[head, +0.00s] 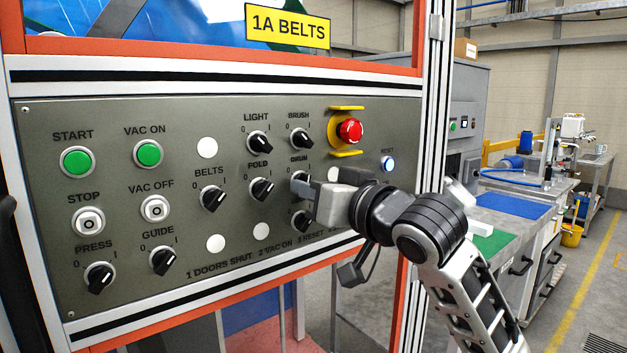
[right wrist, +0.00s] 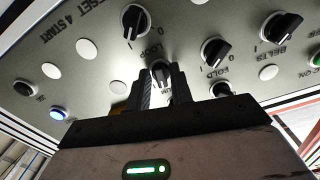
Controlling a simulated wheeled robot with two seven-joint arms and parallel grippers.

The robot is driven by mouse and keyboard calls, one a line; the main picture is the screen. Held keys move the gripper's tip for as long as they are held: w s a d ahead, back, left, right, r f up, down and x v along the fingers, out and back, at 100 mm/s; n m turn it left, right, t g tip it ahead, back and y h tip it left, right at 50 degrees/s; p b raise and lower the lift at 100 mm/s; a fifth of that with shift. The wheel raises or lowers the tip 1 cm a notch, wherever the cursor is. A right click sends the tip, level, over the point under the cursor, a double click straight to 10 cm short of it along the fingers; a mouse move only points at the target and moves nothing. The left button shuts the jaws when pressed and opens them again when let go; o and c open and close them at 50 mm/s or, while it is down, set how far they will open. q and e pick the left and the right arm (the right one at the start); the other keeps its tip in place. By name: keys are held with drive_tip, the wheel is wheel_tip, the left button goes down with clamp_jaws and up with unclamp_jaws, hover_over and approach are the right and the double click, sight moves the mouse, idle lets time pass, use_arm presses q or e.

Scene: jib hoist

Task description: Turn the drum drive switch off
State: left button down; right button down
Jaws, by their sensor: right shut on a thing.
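The drum drive switch, a black rotary knob with a pale collar under the DRUM label (head: 299,159), is on the grey control panel (head: 110,225). In the head view my right gripper (head: 307,189) covers most of it. In the right wrist view, which shows the panel upside down, the drum switch knob (right wrist: 161,71) sits between the two fingers of my right gripper (right wrist: 162,88). The gripper is shut on the knob. Which mark the knob points to is hard to tell. My left gripper is not in view.
The fold switch (head: 261,189) is close on the left, the brush switch (head: 300,139) above, and another switch (head: 302,221) just below. A red emergency button (head: 350,131) with yellow guards is up right. A lit reset button (head: 388,163) is right of the gripper.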

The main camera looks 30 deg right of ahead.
use_arm(q)
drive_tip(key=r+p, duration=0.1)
drive_tip(key=p, duration=0.1)
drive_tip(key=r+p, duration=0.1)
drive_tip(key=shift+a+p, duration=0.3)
drive_tip(key=shift+p, duration=0.1)
use_arm(e)
drive_tip(key=n, duration=1.1)
drive_tip(key=shift+d+r, duration=0.15)
drive_tip(key=shift+d, duration=0.1)
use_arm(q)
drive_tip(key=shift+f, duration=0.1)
use_arm(e)
drive_tip(key=shift+n, duration=0.3)
drive_tip(key=c, duration=1.5)
unclamp_jaws()
